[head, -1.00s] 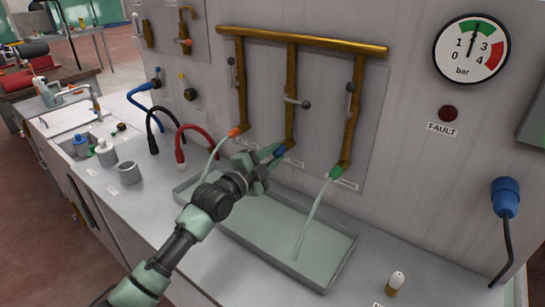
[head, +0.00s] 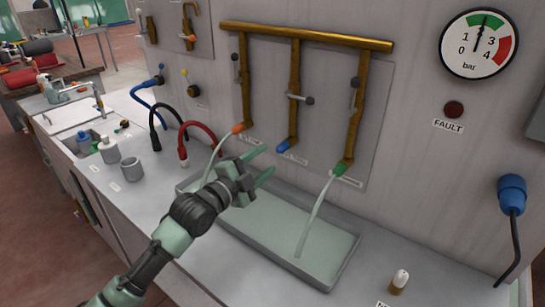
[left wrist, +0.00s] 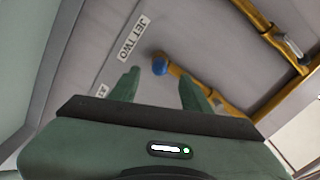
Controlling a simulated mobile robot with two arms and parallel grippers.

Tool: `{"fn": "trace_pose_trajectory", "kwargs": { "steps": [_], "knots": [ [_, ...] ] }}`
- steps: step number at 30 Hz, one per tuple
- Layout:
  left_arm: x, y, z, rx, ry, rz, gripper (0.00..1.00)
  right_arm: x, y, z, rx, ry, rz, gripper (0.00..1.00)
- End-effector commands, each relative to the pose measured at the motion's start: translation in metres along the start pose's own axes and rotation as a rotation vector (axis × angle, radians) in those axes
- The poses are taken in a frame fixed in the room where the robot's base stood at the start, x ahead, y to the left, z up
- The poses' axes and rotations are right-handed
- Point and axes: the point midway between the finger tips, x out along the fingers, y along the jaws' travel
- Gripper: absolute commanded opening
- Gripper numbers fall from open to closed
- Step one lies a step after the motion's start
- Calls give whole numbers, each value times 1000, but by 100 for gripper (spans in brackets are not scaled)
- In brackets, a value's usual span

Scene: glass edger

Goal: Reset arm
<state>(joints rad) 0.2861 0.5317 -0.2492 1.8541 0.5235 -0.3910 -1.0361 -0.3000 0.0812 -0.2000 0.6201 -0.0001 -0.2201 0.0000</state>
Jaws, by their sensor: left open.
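My left gripper (head: 262,165) is open and empty in the head view, above the back left part of the grey tray (head: 345,268). Its two green fingers also show in the left wrist view (left wrist: 158,88), with the blue nozzle tip (left wrist: 160,67) beyond and between them, apart from them. In the head view the blue nozzle (head: 284,146) hangs from the middle brass pipe, just right of and above the fingers. My right gripper is not in view.
Pale streams run from the orange nozzle (head: 238,128) and the green nozzle (head: 341,168) into the tray. A brass manifold (head: 305,36) with levers is on the panel.

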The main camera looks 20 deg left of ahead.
Motion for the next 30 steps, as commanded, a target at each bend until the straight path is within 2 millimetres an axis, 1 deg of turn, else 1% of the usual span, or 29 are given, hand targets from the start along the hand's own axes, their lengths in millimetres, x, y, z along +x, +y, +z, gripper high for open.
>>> {"fn": "trace_pose_trajectory", "kwargs": {
  "steps": [2, 6, 19, 22, 27, 30],
  "knots": [
    [-9, 1, 0, 1, 0, 1, 47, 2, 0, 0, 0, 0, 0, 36],
    [-14, 0, 0, 1, 0, 1, 47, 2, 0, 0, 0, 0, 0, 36],
    [-14, -2, -1, 0, 0, 0, 47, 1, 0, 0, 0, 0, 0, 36],
    [-14, -13, -7, 0, 1, 0, 47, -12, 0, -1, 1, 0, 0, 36],
    [-14, -42, -20, 0, 0, 0, 47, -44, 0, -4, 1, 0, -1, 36],
    [-14, -56, -27, 0, 0, 0, 47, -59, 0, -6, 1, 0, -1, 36]
  ]
}}
